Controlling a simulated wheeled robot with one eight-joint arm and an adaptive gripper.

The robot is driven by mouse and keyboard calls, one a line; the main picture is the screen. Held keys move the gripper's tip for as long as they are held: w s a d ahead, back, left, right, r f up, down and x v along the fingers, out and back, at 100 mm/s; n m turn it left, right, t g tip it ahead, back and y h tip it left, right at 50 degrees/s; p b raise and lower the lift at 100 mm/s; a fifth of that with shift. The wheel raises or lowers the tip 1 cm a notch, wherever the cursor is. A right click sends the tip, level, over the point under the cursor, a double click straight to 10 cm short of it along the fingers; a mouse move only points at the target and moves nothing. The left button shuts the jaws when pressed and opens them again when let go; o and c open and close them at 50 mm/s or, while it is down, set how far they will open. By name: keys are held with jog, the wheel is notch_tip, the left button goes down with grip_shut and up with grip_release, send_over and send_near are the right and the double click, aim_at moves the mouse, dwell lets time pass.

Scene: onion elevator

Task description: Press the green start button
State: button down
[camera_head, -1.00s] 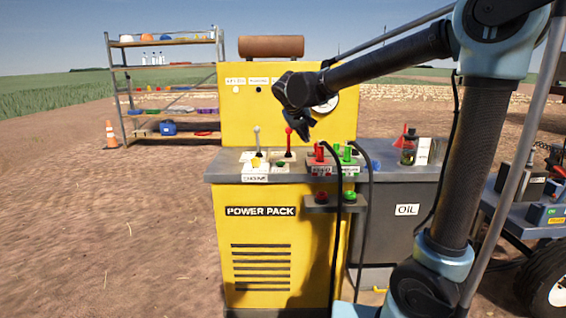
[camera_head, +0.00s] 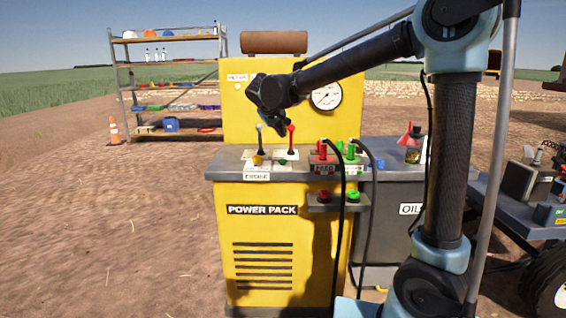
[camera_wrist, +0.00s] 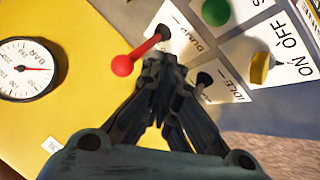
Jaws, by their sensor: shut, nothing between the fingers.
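The green start button (camera_head: 282,161) is a small round cap on the white-labelled top of the yellow power pack (camera_head: 260,195). It also shows at the top edge of the wrist view (camera_wrist: 216,12). A yellow knob (camera_head: 257,160) beside an ON/OFF label (camera_wrist: 290,52) is next to it. My gripper (camera_head: 283,127) is shut and empty, pointing down above the panel, near the tops of the levers. In the wrist view its fingertips (camera_wrist: 168,62) are below and left of the green button, apart from it.
A red-knobbed lever (camera_head: 291,140) stands close to my fingers, with a pale-knobbed lever (camera_head: 259,138) to its left. Red (camera_head: 322,150) and green (camera_head: 350,153) connectors with black hoses stand to the right. A pressure gauge (camera_head: 327,96) is on the back panel.

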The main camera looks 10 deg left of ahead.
jog(key=shift+f, duration=3.75)
jog(key=shift+s+f, duration=0.1)
jog(key=shift+f, duration=0.85)
jog(key=shift+r, duration=1)
jog(key=shift+r, duration=2.5)
